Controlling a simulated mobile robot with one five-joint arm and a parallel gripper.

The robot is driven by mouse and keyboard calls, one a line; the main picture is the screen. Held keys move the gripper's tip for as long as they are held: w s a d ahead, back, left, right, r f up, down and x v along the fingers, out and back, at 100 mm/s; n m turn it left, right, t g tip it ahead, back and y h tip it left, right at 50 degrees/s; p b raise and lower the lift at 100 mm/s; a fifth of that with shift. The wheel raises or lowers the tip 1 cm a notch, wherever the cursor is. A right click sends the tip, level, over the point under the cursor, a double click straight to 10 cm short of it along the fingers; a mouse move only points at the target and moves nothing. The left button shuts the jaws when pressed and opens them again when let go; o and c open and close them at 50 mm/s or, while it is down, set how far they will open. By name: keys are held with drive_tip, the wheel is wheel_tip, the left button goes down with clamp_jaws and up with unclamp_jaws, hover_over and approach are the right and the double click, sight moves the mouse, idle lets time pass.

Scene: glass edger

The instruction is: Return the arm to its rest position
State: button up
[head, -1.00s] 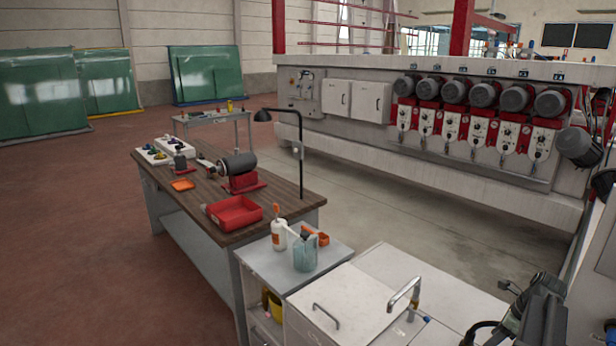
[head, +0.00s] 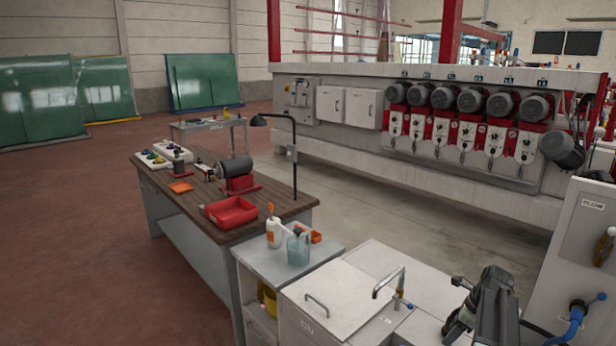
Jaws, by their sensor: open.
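Part of my dark arm (head: 490,305) shows at the bottom right, in front of the white counter. My gripper's fingers cannot be made out in this view.
A white FLOW cabinet (head: 588,225) with a blue valve (head: 577,312) stands close on the right. A workbench (head: 215,222) with a red tray (head: 230,212) stands left. Concrete floor is clear before the edger (head: 400,150).

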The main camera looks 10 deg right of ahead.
drive_tip(key=w+a+n+g, duration=0.3)
drive_tip(key=a+n, duration=0.7)
drive_tip(key=a, duration=2.2)
drive_tip(key=s+a+f+n+h, duration=0.1)
drive_tip(key=s+a+n, duration=0.5)
drive_tip(key=n, duration=1.1)
drive_tip(key=shift+a+n+h, duration=0.3)
drive_tip(key=shift+a+h, duration=0.2)
drive_tip(key=shift+h, duration=0.1)
